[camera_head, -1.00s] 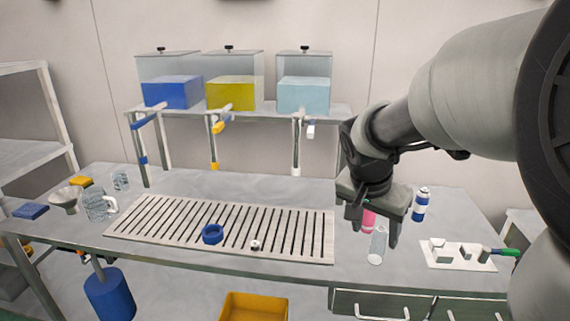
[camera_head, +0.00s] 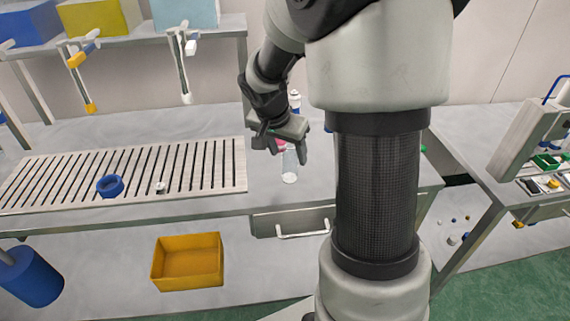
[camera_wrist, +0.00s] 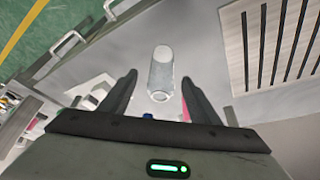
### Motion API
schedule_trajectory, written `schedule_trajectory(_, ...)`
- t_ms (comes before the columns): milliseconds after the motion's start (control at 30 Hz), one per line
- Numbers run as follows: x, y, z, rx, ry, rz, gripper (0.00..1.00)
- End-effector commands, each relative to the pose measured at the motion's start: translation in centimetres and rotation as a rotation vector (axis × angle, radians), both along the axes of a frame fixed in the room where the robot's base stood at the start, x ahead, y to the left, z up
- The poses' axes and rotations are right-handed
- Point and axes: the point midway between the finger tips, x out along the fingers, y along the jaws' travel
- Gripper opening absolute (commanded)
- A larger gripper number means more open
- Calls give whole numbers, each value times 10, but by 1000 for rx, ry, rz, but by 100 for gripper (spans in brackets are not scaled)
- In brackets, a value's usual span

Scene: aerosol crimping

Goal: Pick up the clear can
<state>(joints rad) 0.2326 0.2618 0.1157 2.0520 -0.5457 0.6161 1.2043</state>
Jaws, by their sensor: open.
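The clear can (camera_head: 289,165) stands on the grey table, just below my gripper in the head view. My gripper (camera_head: 288,146) is open and partly covers the can's upper part. In the wrist view the clear can (camera_wrist: 161,74) shows between and beyond the two spread fingers of my gripper (camera_wrist: 160,84). I see no contact between the fingers and the can.
A pink can (camera_head: 281,144) stands behind my gripper, and a blue and white can (camera_head: 294,100) is farther back. The slatted grate (camera_head: 215,165) lies to the left with a blue ring (camera_head: 110,186) on it. A yellow bin (camera_head: 187,262) is below the table.

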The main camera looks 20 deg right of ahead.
Motion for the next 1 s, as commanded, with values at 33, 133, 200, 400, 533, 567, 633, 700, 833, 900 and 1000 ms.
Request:
schedule_trajectory(33, 2, -3, -11, 0, 4, 0, 56)
schedule_trajectory(133, 5, -7, -24, 1, 2, 0, 56)
schedule_trajectory(200, 7, -9, -28, 1, 1, 1, 56)
schedule_trajectory(400, 11, -13, -42, 0, 3, -1, 56)
schedule_trajectory(533, 17, -18, -62, 1, 4, 0, 56)
schedule_trajectory(567, 18, -20, -66, 0, 4, 0, 56)
schedule_trajectory(633, 21, -23, -73, 0, 1, 0, 56)
schedule_trajectory(700, 22, -24, -77, 1, 1, 1, 56)
schedule_trajectory(833, 23, -25, -79, 0, -1, 0, 56)
schedule_trajectory(900, 23, -25, -79, 0, -1, 0, 56)
schedule_trajectory(1000, 23, -25, -79, 0, -1, 0, 50)
